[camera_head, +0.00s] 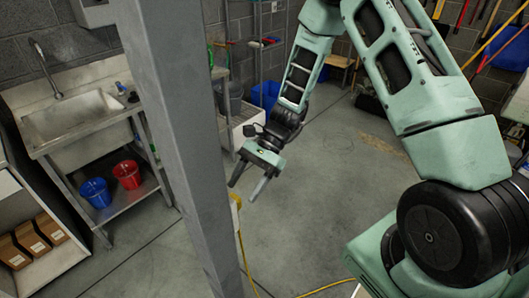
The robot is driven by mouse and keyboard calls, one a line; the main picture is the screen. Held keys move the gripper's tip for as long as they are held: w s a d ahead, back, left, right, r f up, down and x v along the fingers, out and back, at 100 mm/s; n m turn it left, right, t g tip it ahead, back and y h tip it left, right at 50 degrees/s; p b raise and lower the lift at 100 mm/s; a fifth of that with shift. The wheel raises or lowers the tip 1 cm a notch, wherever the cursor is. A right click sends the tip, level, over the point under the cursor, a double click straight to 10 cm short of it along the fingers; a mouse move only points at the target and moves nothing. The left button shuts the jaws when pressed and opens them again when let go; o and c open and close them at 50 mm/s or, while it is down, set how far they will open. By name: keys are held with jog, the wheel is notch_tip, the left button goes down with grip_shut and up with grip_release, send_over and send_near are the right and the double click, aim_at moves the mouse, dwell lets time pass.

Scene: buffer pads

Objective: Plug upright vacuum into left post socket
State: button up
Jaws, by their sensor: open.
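A grey metal post (178,130) stands upright left of the middle. My gripper (242,193) is open and empty, fingers pointing down and left, close to the post's right side in the picture. No upright vacuum can be made out, and no socket face shows clearly.
A steel sink (75,115) stands at the left, with a blue bucket (96,193) and a red bucket (127,174) on its lower shelf. Brown boxes (32,242) sit on a shelf at lower left. A blue bin (266,94) stands behind. The middle floor is clear.

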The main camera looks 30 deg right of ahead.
jog(key=b+v, duration=0.3)
jog(key=v, duration=1.1)
jog(key=s+r+n+t+h, duration=0.2)
jog(key=s+n+t+h, duration=0.4)
jog(key=s+n+h, duration=0.65)
jog(key=s+a+n+y, duration=0.1)
jog(key=a+n, duration=0.2)
jog(key=a, duration=0.2)
jog(key=s+a+n+g+y+b, duration=0.1)
jog(key=s+a+n+y, duration=0.1)
jog(key=a, duration=0.3)
jog(key=shift+a+n, duration=0.3)
jog(key=shift+n, duration=0.15)
jog(key=s+a+n, duration=0.1)
jog(key=s+a, duration=0.1)
jog(key=s+a+n+g, duration=0.1)
jog(key=s+a, duration=0.1)
jog(key=s, duration=0.1)
jog(key=s+a+n, duration=0.1)
jog(key=s+a, duration=0.2)
jog(key=shift+s+a+r+n+g+b, duration=0.15)
jog(key=shift+r+n+g+b, duration=0.1)
jog(key=shift+n+g+b, duration=0.15)
jog(key=shift+c, duration=0.4)
